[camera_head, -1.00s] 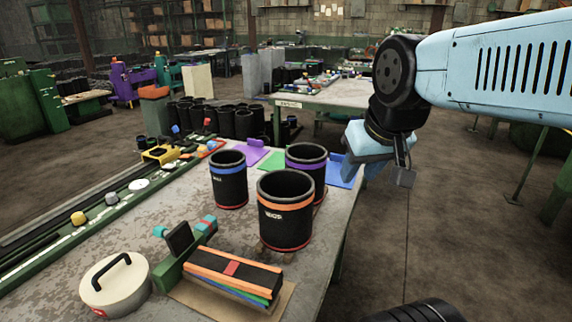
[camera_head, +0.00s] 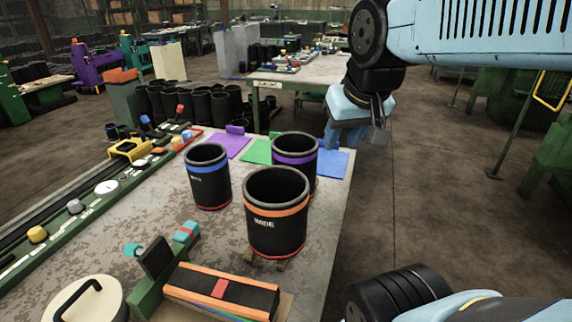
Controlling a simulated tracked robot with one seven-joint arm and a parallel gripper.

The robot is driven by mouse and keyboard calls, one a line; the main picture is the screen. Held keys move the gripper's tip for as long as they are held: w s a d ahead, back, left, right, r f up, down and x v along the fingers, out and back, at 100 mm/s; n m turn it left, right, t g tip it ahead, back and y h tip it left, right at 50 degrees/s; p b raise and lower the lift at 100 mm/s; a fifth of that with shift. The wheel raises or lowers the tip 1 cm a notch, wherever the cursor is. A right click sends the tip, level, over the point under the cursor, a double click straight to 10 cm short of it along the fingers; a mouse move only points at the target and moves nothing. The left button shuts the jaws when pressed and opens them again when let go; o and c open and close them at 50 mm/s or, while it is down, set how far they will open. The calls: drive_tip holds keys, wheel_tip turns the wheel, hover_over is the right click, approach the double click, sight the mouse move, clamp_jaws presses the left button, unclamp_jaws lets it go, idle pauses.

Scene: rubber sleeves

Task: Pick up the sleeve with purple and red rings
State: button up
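The black sleeve with a purple upper ring (camera_head: 305,173) stands upright on the table, right of the blue-ringed sleeve and behind the orange-ringed one, which hides part of its lower body. My gripper (camera_head: 335,142), light blue with a dark wrist, hangs above the table's right edge, just behind and right of the purple-ringed sleeve. It appears apart from the sleeve. Its fingers are seen too small and from the side to tell whether they are open.
The orange-ringed sleeve (camera_head: 276,232) stands in front, with the blue-ringed sleeve (camera_head: 209,187) to the left. Purple (camera_head: 232,146), green (camera_head: 258,151) and blue (camera_head: 333,164) mats lie behind. An orange-edged black block (camera_head: 250,295) and a lidded pot (camera_head: 88,302) sit near the front.

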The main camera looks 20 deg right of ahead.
drive_tip(key=w+d+f+m+g, duration=0.1)
drive_tip(key=w+d+m+g, duration=0.15)
drive_tip(key=w, duration=1.05)
drive_tip(key=m+g, duration=0.1)
drive_tip(key=m, duration=0.2)
hover_over(316, 156)
drive_tip(key=shift+h, duration=0.4)
drive_tip(key=f, duration=0.5)
drive_tip(key=shift+w+a+f, duration=0.1)
drive_tip(key=shift+a+f, duration=0.1)
drive_tip(key=shift+f, duration=0.2)
drive_tip(key=shift+w+f+g, duration=0.15)
drive_tip(key=shift+f+g, duration=0.1)
drive_tip(key=shift+f, duration=0.05)
drive_tip(key=f, duration=0.4)
drive_tip(key=w+d+f, duration=0.1)
drive_tip(key=f, duration=0.3)
drive_tip(key=w+f, duration=0.1)
drive_tip(key=f, duration=0.4)
drive_tip(key=shift+d+f, duration=0.1)
drive_tip(key=shift+d, duration=0.1)
clamp_jaws()
